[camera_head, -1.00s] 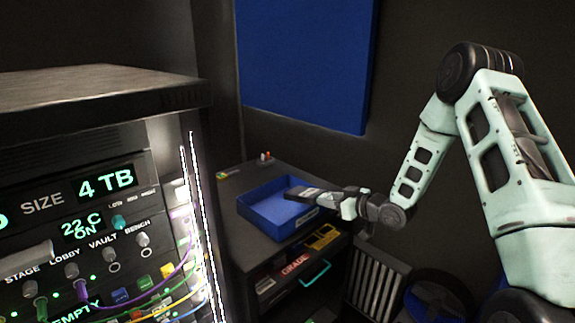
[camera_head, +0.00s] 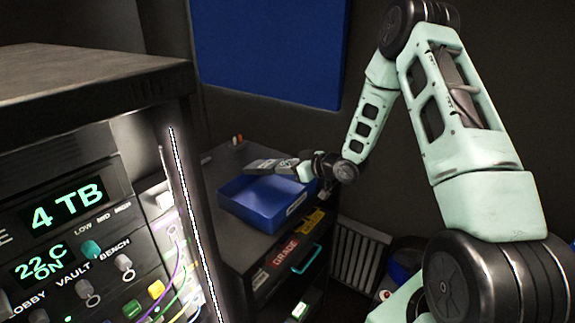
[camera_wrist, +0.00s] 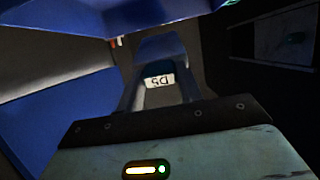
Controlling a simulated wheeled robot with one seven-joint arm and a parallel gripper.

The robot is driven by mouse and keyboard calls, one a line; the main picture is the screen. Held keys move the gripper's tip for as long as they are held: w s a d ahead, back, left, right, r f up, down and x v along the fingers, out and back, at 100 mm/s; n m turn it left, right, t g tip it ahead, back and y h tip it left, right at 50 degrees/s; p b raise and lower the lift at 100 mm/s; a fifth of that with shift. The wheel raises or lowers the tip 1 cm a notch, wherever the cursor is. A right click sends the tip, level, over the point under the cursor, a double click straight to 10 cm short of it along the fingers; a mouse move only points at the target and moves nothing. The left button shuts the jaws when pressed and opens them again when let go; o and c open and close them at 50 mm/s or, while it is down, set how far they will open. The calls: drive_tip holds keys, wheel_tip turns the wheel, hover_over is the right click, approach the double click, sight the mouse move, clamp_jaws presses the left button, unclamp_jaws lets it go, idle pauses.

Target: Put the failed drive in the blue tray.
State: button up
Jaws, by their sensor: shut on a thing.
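The drive (camera_head: 268,165) is a flat grey block held out level to the left by my gripper (camera_head: 302,170). In the wrist view the drive (camera_wrist: 160,47) shows a white label reading D5, upside down, between the two fingers of my gripper (camera_wrist: 160,88). The blue tray (camera_head: 262,212) stands open on top of a dark cabinet. In the head view the drive appears above the tray's back rim, apart from it. A blue surface at the left of the wrist view looks like the tray (camera_wrist: 45,135). The tray's floor is partly hidden.
The dark cabinet (camera_head: 232,245) has a drawer marked GRADE (camera_head: 285,254) with a teal handle (camera_head: 306,259). Small red and white items (camera_head: 237,140) stand at its back. A rack panel (camera_head: 75,220) with knobs and cables fills the left. A blue board (camera_head: 268,50) hangs on the wall.

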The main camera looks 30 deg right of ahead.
drive_tip(key=shift+f+b, duration=2.55)
drive_tip(key=shift+f, duration=1.75)
drive_tip(key=o, duration=1.1)
drive_tip(key=shift+s, duration=0.1)
drive_tip(key=b+v, duration=0.5)
drive_tip(key=v, duration=1.2)
drive_tip(key=shift+s+d, duration=0.15)
